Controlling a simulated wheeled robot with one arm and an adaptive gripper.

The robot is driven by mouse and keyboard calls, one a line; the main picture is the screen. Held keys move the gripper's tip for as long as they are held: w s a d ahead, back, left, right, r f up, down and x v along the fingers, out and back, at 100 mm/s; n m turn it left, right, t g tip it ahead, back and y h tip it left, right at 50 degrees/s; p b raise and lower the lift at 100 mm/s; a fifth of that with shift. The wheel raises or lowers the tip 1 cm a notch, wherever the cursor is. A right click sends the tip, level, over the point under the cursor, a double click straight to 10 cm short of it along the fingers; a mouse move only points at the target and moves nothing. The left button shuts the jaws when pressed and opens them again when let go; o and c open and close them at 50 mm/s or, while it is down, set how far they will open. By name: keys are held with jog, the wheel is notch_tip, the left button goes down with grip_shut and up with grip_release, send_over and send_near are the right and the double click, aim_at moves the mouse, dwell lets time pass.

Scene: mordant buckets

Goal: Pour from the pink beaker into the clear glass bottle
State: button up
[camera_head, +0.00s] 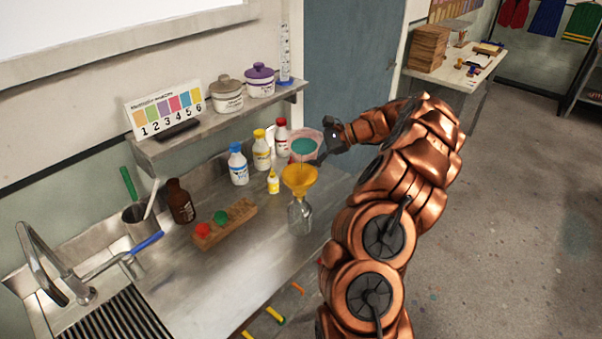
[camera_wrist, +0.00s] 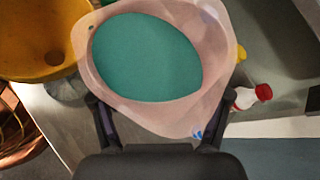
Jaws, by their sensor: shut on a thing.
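The pink beaker (camera_head: 305,146) is translucent and holds teal liquid. It is in my gripper (camera_head: 327,152), held above the counter, just behind and above a yellow funnel (camera_head: 299,178). In the wrist view the beaker (camera_wrist: 224,88) fills the middle, with my gripper's fingers (camera_wrist: 157,130) on either side of it. The clear glass bottle (camera_head: 300,217) stands upright on the counter with the funnel in its mouth. In the wrist view the funnel (camera_wrist: 30,40) is at the upper left, beside the beaker, and a little of the bottle (camera_wrist: 66,90) shows beneath it.
White bottles with blue (camera_head: 238,165), yellow (camera_head: 261,150) and red (camera_head: 281,137) caps stand behind the funnel. A shelf (camera_head: 215,123) overhangs the back.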

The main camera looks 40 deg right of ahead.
aim_at(292, 143)
jog(key=shift+s+r, duration=0.15)
jog(key=shift+r, duration=0.05)
jog(key=shift+s+a+r+n+b, duration=0.15)
jog(key=shift+r+n+b, duration=0.2)
jog(key=shift+r, duration=0.5)
jog(key=shift+a+r+t+h, duration=0.1)
jog(key=shift+r+t+h, duration=0.2)
jog(key=shift+r, duration=0.3)
jog(key=shift+s+a+r+b, duration=0.15)
jog(key=shift+r+b, duration=0.15)
jog(key=shift+r, duration=0.4)
jog(key=shift+s+r+n, duration=0.1)
jog(key=shift+r+n, duration=0.15)
jog(key=shift+r, duration=0.25)
jog(key=shift+s+a+f+n+t+h+b, duration=0.1)
jog(key=shift+f+n+t+h+b, duration=0.3)
jog(key=shift+b, duration=1.85)
jog(key=shift+a+f+n+t+h+b, duration=0.1)
jog(key=shift+n+t+h+b, duration=0.45)
jog(key=shift+b, duration=1.65)
jog(key=shift+r+n+b, duration=0.15)
jog(key=shift+n+b, duration=0.1)
jog(key=shift+b, duration=0.25)
